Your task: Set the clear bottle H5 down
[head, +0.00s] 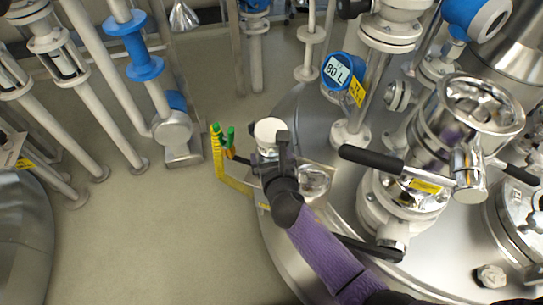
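My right gripper (281,152), at the end of a purple-sleeved arm from the lower right, is dark and seen from above. A white round cap (268,130) shows right at its fingers. I take it for the top of the clear bottle H5; the body below is mostly hidden by the gripper, and no label can be read. The gripper looks shut on it. Whether the bottle's base touches anything is hidden. My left gripper is not in view.
A yellow bracket (219,158) with green-topped items stands just left of the gripper. A shiny clear or metal piece (316,180) lies right of it. The steel vessel with black-handled fittings (372,160) crowds the right. Pipes stand at left; floor (150,235) is open lower left.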

